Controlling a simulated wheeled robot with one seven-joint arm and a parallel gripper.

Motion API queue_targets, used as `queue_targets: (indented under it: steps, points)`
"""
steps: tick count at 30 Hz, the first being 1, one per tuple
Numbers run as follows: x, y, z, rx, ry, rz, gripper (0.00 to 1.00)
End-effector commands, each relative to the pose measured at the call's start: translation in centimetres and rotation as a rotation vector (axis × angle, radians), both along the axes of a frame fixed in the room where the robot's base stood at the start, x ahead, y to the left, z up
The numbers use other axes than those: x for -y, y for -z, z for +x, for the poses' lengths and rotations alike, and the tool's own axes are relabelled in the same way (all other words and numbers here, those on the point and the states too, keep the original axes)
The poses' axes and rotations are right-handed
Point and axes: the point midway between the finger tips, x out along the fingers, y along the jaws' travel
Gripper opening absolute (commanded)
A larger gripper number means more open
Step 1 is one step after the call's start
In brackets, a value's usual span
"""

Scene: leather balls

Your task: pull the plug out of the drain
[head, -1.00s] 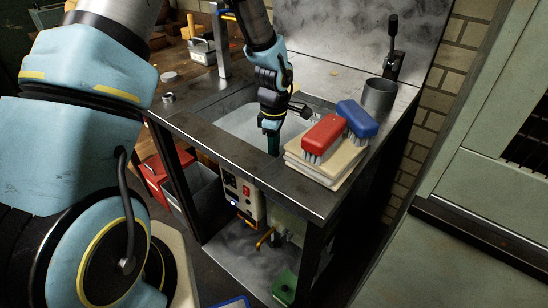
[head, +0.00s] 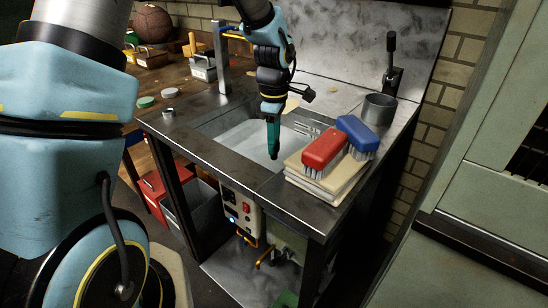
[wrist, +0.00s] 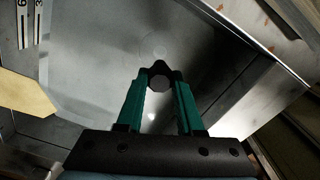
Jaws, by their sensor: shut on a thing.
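My gripper (head: 273,150) points straight down over the sink basin (head: 245,137) in the bench, its green fingers fully in view. In the wrist view my gripper (wrist: 160,80) is shut on a small dark round plug (wrist: 160,83) between its fingertips. A faint round mark, perhaps the drain (wrist: 153,48), shows on the basin floor beyond the fingertips, apart from the plug in that view. The plug is too small to make out in the head view.
A tap post (head: 221,60) rises at the back left.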

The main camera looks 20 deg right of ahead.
Motion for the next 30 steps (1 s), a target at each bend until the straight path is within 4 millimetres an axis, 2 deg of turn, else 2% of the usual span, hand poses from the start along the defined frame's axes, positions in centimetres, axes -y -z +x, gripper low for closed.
queue_targets:
  steps: [3, 6, 30]
  points:
    - [0.0, -1.0, 0.0, 0.000, 0.001, -0.001, 0.00]
    - [0.0, -1.1, 0.0, -0.001, 0.001, -0.001, 0.00]
    - [0.0, 1.3, 0.0, -0.001, 0.000, 0.000, 0.00]
